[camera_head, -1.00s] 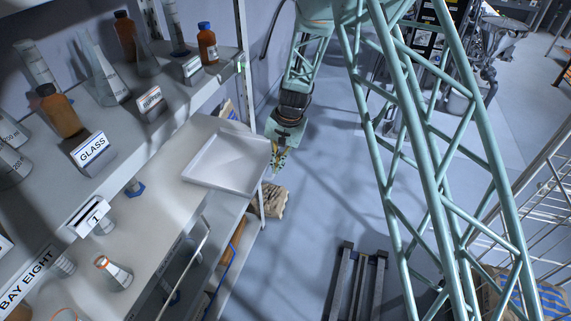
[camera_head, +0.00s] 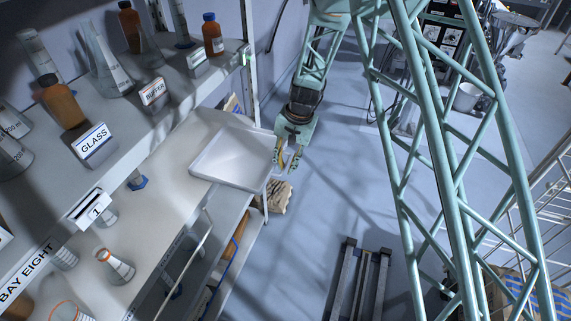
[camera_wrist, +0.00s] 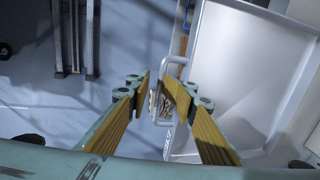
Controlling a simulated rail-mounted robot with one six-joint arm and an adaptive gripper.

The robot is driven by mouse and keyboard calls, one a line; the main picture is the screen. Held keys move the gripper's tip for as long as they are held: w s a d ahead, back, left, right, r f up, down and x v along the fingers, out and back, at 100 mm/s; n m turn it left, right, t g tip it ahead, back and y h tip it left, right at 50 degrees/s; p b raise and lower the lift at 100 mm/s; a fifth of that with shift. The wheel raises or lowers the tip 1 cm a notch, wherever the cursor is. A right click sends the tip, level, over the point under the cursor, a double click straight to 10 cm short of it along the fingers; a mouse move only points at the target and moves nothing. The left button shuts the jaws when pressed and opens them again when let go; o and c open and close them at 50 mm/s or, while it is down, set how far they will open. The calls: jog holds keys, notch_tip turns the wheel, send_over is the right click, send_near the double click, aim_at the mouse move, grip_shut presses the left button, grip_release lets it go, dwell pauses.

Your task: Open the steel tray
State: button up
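The steel tray (camera_head: 232,157) is a pale, shallow, rimmed tray at the right end of the lower shelf in the head view. It fills the right of the wrist view (camera_wrist: 245,65). A pale bar handle (camera_wrist: 164,64) stands out from its near side there. My gripper (camera_head: 289,160) is beside the tray's right edge. In the wrist view my gripper (camera_wrist: 157,90) is open, with its two yellow-padded fingers spread on either side of the handle. The right finger hides part of the handle. I cannot tell whether either finger touches it.
Bottles and flasks stand on the upper shelf (camera_head: 150,95), left of the tray. A sack (camera_head: 278,197) lies below the tray.

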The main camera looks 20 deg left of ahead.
jog(key=shift+w+r, duration=0.2)
jog(key=shift+r, duration=0.15)
notch_tip(320, 180, up, 11)
jog(key=d, duration=0.2)
jog(key=shift+s+r, duration=0.15)
dwell(0.6)
jog(key=shift+d, duration=0.1)
dwell(0.4)
